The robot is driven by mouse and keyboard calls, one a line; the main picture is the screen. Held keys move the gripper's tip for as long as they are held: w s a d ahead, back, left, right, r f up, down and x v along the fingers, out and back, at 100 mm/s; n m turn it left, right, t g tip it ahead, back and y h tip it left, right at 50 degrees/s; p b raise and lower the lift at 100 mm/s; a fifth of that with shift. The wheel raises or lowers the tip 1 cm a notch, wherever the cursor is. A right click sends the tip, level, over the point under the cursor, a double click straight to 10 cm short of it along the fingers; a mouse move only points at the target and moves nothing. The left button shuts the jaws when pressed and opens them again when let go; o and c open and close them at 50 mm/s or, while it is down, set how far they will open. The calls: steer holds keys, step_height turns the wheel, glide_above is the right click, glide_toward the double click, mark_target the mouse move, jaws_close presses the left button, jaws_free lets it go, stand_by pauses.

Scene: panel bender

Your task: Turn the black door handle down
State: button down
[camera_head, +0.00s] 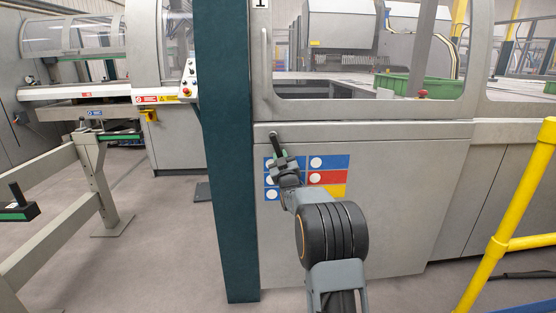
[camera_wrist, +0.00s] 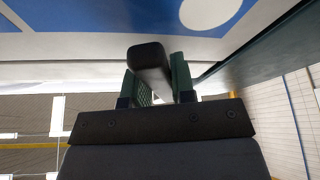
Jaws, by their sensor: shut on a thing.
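The black door handle (camera_head: 276,138) is on the grey door panel of the machine, near the panel's upper left corner. Its upper end shows just above my gripper (camera_head: 281,156) in the head view. The rest is hidden by the gripper. In the wrist view the black handle (camera_wrist: 149,58) is a thick bar between the two green-padded fingers of my gripper (camera_wrist: 157,78). The fingers are shut on it, one on each side. The handle's exact angle is hard to tell from the head view.
A sign (camera_head: 329,177) with blue, red and yellow fields is behind the gripper. A dark teal post (camera_head: 226,150) stands close on the left. A yellow rail (camera_head: 496,245) stands at the right. Open floor (camera_head: 165,255) lies left of the post.

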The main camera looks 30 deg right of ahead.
steer(key=shift+a, duration=0.1)
steer(key=c, duration=1)
jaws_free()
steer(key=shift+o, duration=0.2)
steer(key=shift+s, duration=0.1)
steer(key=p+v, duration=0.1)
steer(key=v, duration=1.2)
steer(key=shift+s, duration=0.3)
